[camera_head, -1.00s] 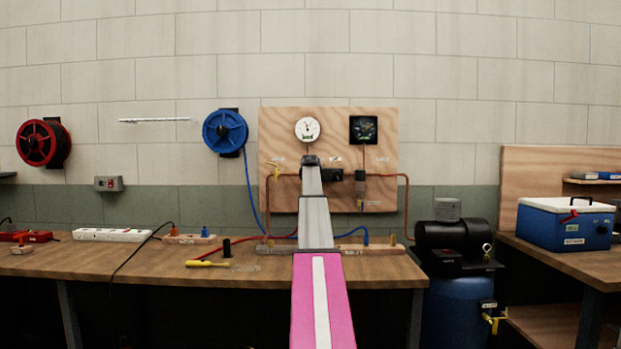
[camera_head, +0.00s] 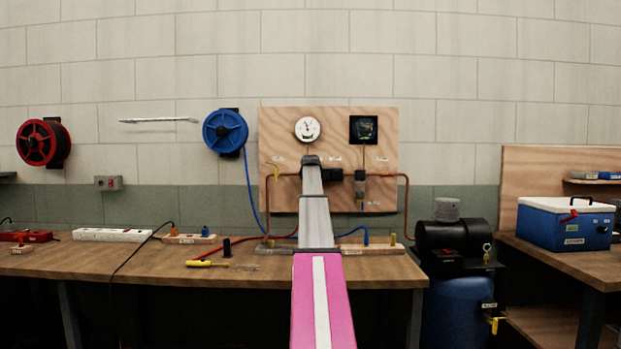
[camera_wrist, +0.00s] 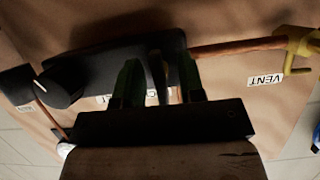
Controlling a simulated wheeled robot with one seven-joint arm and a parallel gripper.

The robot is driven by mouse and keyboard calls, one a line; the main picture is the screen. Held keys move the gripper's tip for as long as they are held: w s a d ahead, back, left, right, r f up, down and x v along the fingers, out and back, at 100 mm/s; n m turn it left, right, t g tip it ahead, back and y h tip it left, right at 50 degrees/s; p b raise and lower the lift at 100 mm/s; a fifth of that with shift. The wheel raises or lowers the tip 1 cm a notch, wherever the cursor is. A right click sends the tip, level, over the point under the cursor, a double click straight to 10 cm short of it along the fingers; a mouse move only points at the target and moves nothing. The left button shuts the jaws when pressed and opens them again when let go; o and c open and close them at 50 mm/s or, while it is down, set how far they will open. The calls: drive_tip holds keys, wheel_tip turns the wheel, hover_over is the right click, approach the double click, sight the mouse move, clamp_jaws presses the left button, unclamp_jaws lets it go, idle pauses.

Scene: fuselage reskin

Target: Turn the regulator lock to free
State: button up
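The regulator is a dark block (camera_wrist: 95,70) on the plywood panel, seen close and tilted in the wrist view; in the head view it (camera_head: 333,175) is partly behind my arm. A dark narrow lever (camera_wrist: 158,75), apparently the lock, stands out from it. My gripper (camera_wrist: 159,82) has its two dark green fingers on either side of this lever. A gap shows between the left finger and the lever; contact at the right finger cannot be told. A label behind the fingers is mostly covered, so the lock's setting is not readable. In the head view my arm hides the fingers.
A round black knob (camera_wrist: 60,82) with a white line sits beside the block. A yellow valve handle (camera_wrist: 298,45) by the VENT label and a copper pipe (camera_wrist: 240,46) lie on the other side. Gauges (camera_head: 307,129) hang above. A workbench (camera_head: 200,268) runs below.

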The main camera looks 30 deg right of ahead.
drive_tip(key=v, duration=1)
drive_tip(key=shift+s, duration=0.35)
drive_tip(key=shift+a, duration=0.15)
